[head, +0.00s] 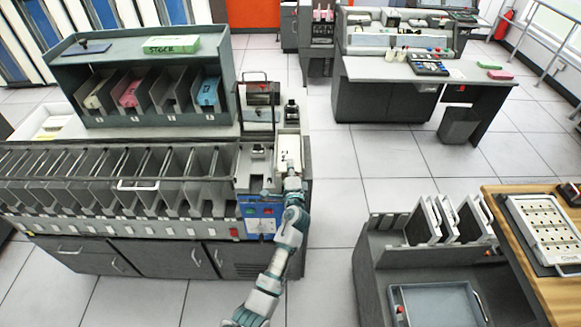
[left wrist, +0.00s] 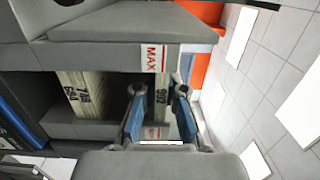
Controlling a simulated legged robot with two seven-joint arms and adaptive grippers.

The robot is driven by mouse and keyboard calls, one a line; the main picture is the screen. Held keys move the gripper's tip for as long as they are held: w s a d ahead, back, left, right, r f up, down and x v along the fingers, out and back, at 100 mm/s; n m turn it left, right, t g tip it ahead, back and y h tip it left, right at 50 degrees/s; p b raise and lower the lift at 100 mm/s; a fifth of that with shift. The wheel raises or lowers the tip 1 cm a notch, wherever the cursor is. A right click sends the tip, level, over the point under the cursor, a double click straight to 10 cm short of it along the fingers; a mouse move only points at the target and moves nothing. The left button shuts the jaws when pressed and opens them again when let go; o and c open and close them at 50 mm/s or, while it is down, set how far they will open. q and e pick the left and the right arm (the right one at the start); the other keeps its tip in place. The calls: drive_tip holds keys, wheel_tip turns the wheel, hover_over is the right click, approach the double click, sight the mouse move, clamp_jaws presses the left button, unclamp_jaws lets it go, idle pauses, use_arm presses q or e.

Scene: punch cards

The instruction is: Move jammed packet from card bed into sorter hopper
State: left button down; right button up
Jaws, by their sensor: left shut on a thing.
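My left gripper (head: 291,168) reaches up to the right end of the grey sorter (head: 110,228), at a pale cream bed area (head: 288,146). In the left wrist view my left gripper (left wrist: 158,100) has its two blue-padded fingers on either side of a cream card packet (left wrist: 161,88) with dark printed digits. It is shut on this packet, which stands between grey walls beside a red MAX label (left wrist: 154,58). Another cream stack (left wrist: 76,92) with printed digits lies to the left, apart from the fingers. In the head view the packet is too small to make out. My right gripper is not in view.
A grey rack (head: 150,47) with several slots stands behind the sorter, a green STOCK box (head: 172,45) on top. A metal-framed unit (head: 258,88) stands behind the bed. A grey cart (head: 372,265) and wooden table (head: 540,285) are at the right. The floor between is clear.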

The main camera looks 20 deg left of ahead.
use_arm(q)
drive_tip(key=shift+f+b, duration=0.4)
drive_tip(key=shift+f, duration=0.15)
drive_tip(key=shift+f, duration=0.1)
drive_tip(key=shift+f+b, duration=0.55)
drive_tip(key=shift+f+b, duration=0.45)
drive_tip(key=shift+f, duration=0.05)
drive_tip(key=shift+f, duration=0.1)
